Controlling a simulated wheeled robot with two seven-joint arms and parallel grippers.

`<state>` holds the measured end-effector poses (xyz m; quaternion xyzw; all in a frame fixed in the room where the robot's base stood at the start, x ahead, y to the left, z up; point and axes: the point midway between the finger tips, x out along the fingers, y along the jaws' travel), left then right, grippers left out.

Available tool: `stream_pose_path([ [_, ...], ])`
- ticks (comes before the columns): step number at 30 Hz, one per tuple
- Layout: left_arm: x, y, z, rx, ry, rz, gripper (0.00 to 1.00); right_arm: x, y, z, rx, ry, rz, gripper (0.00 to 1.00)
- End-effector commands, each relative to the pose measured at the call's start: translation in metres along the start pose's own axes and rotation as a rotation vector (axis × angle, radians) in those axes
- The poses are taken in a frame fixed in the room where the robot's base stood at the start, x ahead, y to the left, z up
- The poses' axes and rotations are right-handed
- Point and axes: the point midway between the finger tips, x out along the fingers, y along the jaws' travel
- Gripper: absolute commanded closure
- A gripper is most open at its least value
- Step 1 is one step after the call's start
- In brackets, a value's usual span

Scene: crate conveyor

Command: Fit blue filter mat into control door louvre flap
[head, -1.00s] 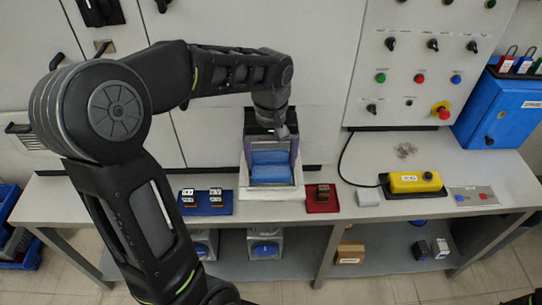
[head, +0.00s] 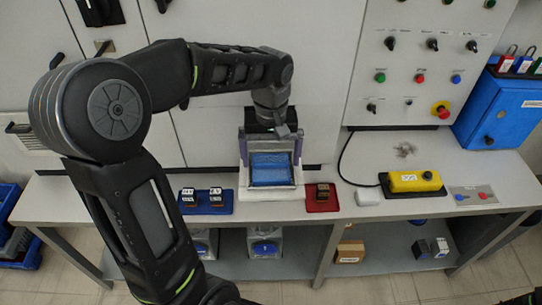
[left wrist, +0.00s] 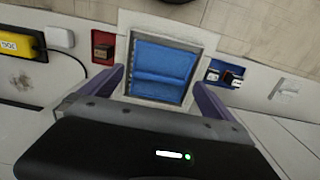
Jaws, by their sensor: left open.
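The blue filter mat (head: 271,172) lies in a pale louvre flap frame (head: 271,189) on a white base at the bench's front middle. It also shows in the left wrist view (left wrist: 165,72), with a crease or step across its middle. My left gripper (head: 270,157) is open and empty above the frame, with one purple finger to each side of the mat. In the left wrist view the fingers (left wrist: 160,90) stand apart at the near side of the frame. Whether they touch the frame is unclear. My right gripper is not in view.
A blue tray (head: 220,209) with small blocks stands left of the frame, and a red tray (head: 323,208) with a brown block right of it. Further right are a white box (head: 367,197) and a yellow control box (head: 415,182) with a cable. Cabinet doors (head: 240,130) rise close behind.

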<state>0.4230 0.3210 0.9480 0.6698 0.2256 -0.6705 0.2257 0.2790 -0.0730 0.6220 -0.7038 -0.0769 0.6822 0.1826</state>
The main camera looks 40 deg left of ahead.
Motion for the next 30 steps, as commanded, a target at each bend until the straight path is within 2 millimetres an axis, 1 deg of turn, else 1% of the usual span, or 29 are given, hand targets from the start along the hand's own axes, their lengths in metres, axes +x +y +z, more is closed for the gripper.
stream_pose_path([
  [1, -0.009, 0.0, -0.001, 0.0, 0.003, 0.001, 0.0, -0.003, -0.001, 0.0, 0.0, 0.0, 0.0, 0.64],
  [5, -0.031, 0.0, -0.001, 0.0, 0.006, 0.002, 0.0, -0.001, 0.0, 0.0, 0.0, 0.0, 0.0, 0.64],
  [12, -0.083, 0.001, -0.001, -0.001, 0.004, 0.003, 0.0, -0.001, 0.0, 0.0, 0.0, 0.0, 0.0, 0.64],
  [14, -0.094, 0.0, -0.001, -0.001, 0.003, 0.002, 0.0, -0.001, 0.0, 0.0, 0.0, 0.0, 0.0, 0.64],
  [15, -0.106, 0.001, -0.001, 0.0, 0.003, 0.002, 0.0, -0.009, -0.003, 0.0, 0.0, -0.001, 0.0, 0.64],
  [16, -0.111, 0.0, 0.0, 0.0, 0.002, 0.002, 0.0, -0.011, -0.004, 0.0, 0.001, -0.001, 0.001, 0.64],
  [18, -0.117, 0.0, 0.0, 0.0, 0.001, 0.001, 0.0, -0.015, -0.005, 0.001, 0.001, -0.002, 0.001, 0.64],
  [21, -0.122, 0.0, 0.0, 0.0, 0.001, 0.001, 0.0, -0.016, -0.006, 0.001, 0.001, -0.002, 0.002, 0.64],
  [30, -0.122, 0.0, 0.0, 0.0, 0.001, 0.0, 0.0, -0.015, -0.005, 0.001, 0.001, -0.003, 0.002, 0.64],
])
